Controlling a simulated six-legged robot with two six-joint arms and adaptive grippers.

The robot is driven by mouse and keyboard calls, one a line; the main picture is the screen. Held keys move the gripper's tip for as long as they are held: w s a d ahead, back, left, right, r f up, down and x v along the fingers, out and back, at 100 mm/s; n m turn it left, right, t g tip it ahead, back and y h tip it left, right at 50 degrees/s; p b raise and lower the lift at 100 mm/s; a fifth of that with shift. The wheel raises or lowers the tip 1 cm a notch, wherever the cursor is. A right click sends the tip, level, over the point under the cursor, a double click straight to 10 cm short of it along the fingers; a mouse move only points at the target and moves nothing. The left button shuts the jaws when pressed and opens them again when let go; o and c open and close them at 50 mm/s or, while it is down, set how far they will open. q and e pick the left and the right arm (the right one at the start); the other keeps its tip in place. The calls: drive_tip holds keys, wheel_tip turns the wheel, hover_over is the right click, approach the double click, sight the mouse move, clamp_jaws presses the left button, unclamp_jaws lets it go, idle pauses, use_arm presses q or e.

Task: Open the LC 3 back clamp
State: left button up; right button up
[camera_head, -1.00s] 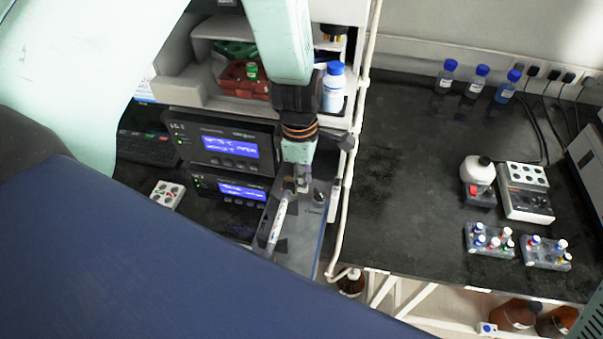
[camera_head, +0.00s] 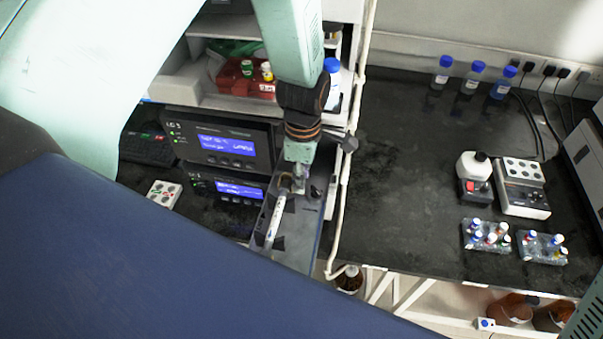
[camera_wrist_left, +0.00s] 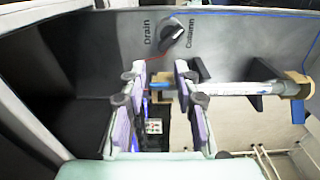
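The column (camera_head: 275,222) is a white tube lying along the grey tray (camera_head: 303,222) in front of the stacked modules; it also shows in the left wrist view (camera_wrist_left: 228,89). A black clamp (camera_wrist_left: 257,80) holds its right part there. My left gripper (camera_head: 294,182) is over the column's back end. In the wrist view the left gripper (camera_wrist_left: 161,72) is open, its fingers apart on either side of that fitting. Contact with the clamp cannot be told. My right gripper is not in view.
Upper module (camera_head: 222,143), labelled apparently LC 3, and lower module (camera_head: 238,190) have lit screens. A Drain/Column knob (camera_wrist_left: 172,34) is on the tray face. A white pipe (camera_head: 347,150) runs right of the tray. The right bench (camera_head: 400,180) has clear room, with bottles and vial racks.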

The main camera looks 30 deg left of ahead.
use_arm(q)
drive_tip(key=shift+o, duration=0.8)
drive_tip(key=shift+r, duration=0.15)
wheel_tip(320, 180, up, 12)
drive_tip(key=shift+s, duration=0.1)
idle(0.3)
